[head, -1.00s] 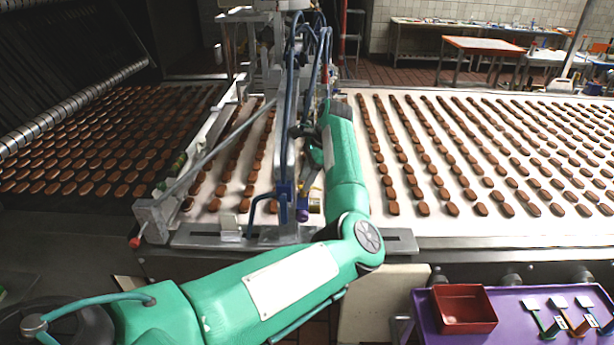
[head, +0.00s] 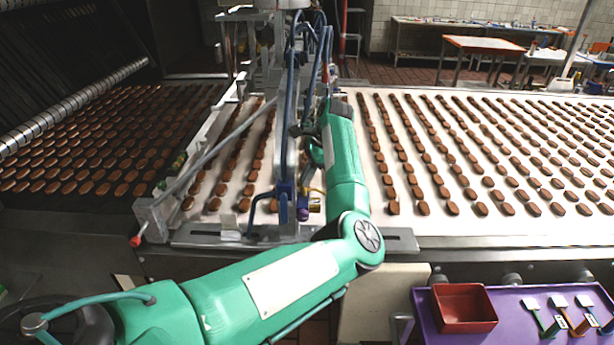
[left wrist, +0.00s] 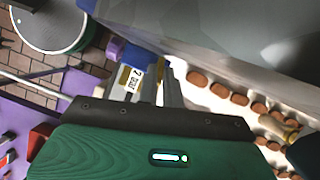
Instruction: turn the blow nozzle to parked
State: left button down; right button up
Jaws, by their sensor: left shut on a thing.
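The blow nozzle assembly shows in the head view as a blue fitting (head: 285,190) with a purple end and a brass-coloured part beside it, at the belt's near edge below the blue hoses. My left gripper (head: 311,182) reaches down to it from above, partly hidden by my green forearm. In the left wrist view the left gripper's grey fingers (left wrist: 152,88) are shut at the blue fitting (left wrist: 140,58), beside a white and yellow label. The exact contact and the nozzle's angle are hard to tell. My right gripper is not in view.
A white belt (head: 470,228) carries rows of brown biscuits on the right; a dark belt with more biscuits lies left. A slanted grey rod (head: 205,160) with a red tip crosses left of the nozzle. A purple table (head: 428,315) with a red bin (head: 464,308) stands front right.

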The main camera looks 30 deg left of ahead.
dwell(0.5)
pick_arm(q)
jog(key=c, duration=1.4)
grip_release()
jog(key=shift+w+r, duration=0.1)
jog(key=shift+w+d+r+b, duration=0.1)
jog(key=shift+d+r+b, duration=0.05)
jog(key=shift+r+b, duration=0.15)
jog(key=b+v, duration=0.4)
jog(key=v, duration=0.9)
